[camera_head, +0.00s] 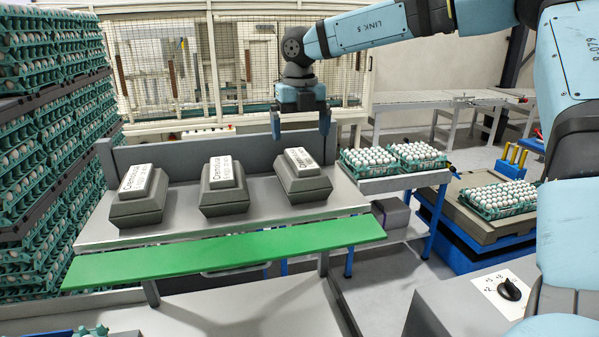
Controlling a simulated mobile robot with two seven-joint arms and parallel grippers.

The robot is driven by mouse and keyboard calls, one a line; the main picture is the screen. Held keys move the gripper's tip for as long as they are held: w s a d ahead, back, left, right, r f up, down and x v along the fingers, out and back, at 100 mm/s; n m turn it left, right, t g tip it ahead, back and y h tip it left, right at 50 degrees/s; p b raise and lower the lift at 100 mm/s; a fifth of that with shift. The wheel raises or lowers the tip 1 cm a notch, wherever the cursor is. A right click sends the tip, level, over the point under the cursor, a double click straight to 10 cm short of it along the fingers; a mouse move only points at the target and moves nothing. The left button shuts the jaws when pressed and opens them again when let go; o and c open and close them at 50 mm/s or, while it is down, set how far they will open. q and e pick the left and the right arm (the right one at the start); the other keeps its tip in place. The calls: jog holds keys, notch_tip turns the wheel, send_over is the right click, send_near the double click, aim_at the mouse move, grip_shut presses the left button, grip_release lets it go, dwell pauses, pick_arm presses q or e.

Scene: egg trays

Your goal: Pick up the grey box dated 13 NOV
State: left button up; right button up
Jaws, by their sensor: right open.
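Three grey boxes with sloped sides and white labels stand in a row on a grey shelf (260,221): a left box (136,211), a middle box (224,200) and a right box (303,185). The label dates are too small to read, so I cannot tell which is dated 13 NOV. My right gripper (300,131) points down with its fingers apart and nothing between them. It hangs above and behind the right box, apart from it. My left gripper is not in view.
A green strip (225,255) runs along the shelf front. A low panel (190,158) backs the shelf. Egg trays (382,171) stand to the right, with another egg tray (497,211) further right. Tall stacks of egg trays (45,150) rise at the left.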

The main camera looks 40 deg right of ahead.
aim_at(301, 158)
jog(key=shift+f, duration=0.8)
jog(key=f, duration=0.1)
jog(key=f+p, duration=0.1)
jog(key=f, duration=0.1)
jog(key=f+p, duration=0.1)
jog(key=f, duration=0.1)
jog(key=shift+s+a, duration=0.1)
jog(key=shift+s, duration=0.15)
jog(key=shift+f, duration=0.25)
jog(key=shift+a+r, duration=0.1)
jog(key=shift+c, duration=1)
jog(key=c, duration=0.8)
